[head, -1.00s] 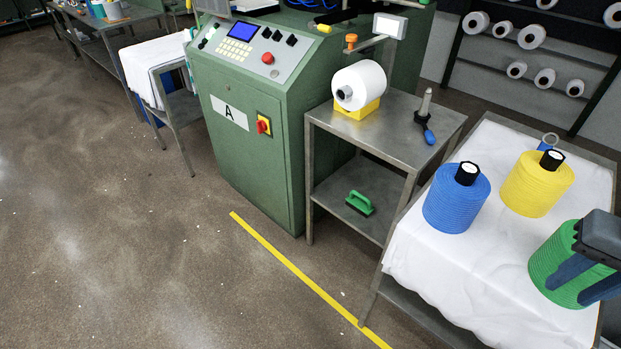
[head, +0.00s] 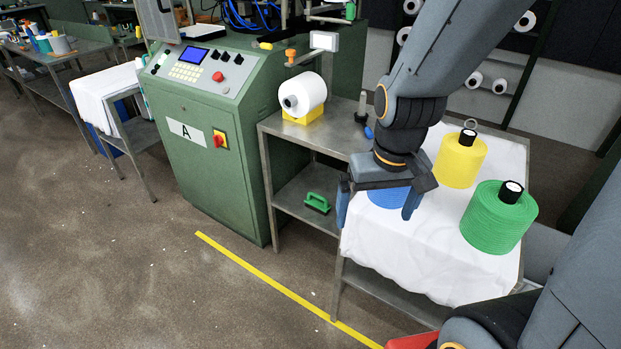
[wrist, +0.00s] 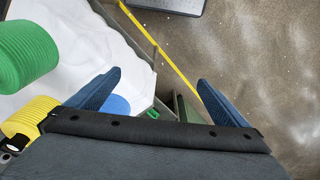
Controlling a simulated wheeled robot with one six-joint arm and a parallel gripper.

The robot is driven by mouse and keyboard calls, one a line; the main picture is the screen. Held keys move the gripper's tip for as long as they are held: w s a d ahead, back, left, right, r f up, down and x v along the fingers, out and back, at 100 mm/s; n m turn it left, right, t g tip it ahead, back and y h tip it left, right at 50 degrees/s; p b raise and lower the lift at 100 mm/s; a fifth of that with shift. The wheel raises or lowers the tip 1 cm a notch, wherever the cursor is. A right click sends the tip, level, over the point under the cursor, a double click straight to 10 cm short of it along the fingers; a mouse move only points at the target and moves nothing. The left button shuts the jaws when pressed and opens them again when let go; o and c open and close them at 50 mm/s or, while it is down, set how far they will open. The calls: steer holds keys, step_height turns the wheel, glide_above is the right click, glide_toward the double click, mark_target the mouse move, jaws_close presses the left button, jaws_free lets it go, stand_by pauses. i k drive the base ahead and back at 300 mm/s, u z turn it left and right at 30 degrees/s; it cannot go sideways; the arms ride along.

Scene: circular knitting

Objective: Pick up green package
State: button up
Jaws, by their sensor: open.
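The green package (head: 499,218) is a ribbed yarn cone with a black, white-topped core, upright on the white-covered table at right. It also shows at the upper left of the wrist view (wrist: 24,54). My gripper (head: 377,214) is open and empty, fingers pointing down, at the table's left edge, clearly left of the green package. In the wrist view its two blue fingers (wrist: 160,78) are wide apart with nothing held between them. The gripper hides most of the blue package (head: 388,197).
A yellow package (head: 460,160) stands behind the green one on the white cloth (head: 400,250). A steel stand (head: 335,137) holds a white cone (head: 303,94), with a green-handled tool (head: 318,203) on its lower shelf. Green machine A (head: 215,140) is further left.

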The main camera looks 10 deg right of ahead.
mark_target(498, 215)
steer(key=z, duration=1.4)
steer(key=i, duration=0.15)
steer(key=z, duration=1.55)
steer(key=k, duration=1.1)
steer(key=u, duration=0.95)
steer(key=i, duration=1)
